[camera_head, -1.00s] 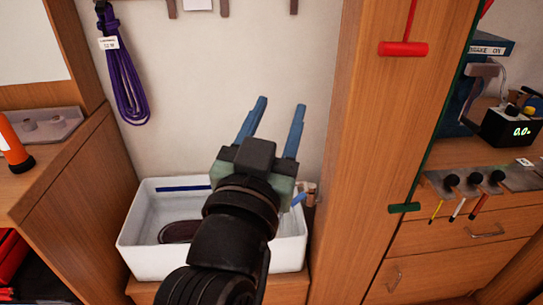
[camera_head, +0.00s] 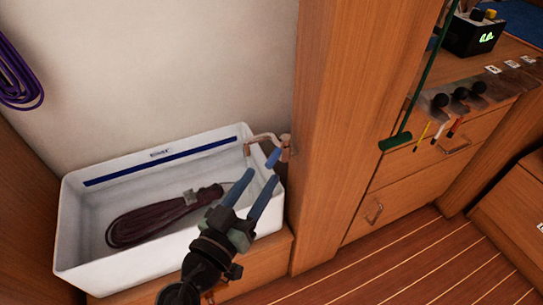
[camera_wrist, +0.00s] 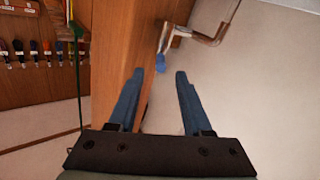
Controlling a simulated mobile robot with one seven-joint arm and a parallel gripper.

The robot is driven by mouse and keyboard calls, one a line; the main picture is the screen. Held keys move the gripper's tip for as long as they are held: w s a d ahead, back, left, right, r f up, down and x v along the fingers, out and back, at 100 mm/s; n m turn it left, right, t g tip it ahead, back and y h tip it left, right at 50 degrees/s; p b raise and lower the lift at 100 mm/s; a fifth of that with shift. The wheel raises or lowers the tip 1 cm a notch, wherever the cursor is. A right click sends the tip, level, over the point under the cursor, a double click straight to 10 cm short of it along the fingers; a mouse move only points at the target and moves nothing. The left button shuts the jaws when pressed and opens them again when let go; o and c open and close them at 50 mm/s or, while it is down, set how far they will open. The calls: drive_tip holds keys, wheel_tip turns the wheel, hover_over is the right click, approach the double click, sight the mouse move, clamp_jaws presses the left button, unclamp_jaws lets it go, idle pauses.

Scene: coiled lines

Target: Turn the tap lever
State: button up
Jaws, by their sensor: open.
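The tap is a copper-coloured bent spout (camera_head: 262,138) on the side of the wooden post, over the right end of a white basin (camera_head: 75,233). Its blue lever (camera_head: 273,157) hangs at the post side. In the wrist view the blue lever (camera_wrist: 160,63) and the tap spout (camera_wrist: 205,38) lie ahead of the fingertips. My gripper (camera_head: 257,177) is open and empty, its blue fingers pointing up toward the lever just short of it. In the wrist view my gripper (camera_wrist: 159,73) has the lever near the gap between its fingertips, seemingly apart from them.
A dark red coiled line (camera_head: 150,218) lies in the basin. The wooden post (camera_head: 335,120) stands close on the right. A green handle (camera_head: 395,141) hangs on the post's far side. A purple coil (camera_head: 15,75) hangs at the upper left.

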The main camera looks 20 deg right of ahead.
sight(273, 156)
drive_tip(key=x, duration=0.6)
drive_tip(key=shift+w+d, duration=0.25)
drive_tip(key=shift+w, duration=0.05)
clamp_jaws()
idle(1.1)
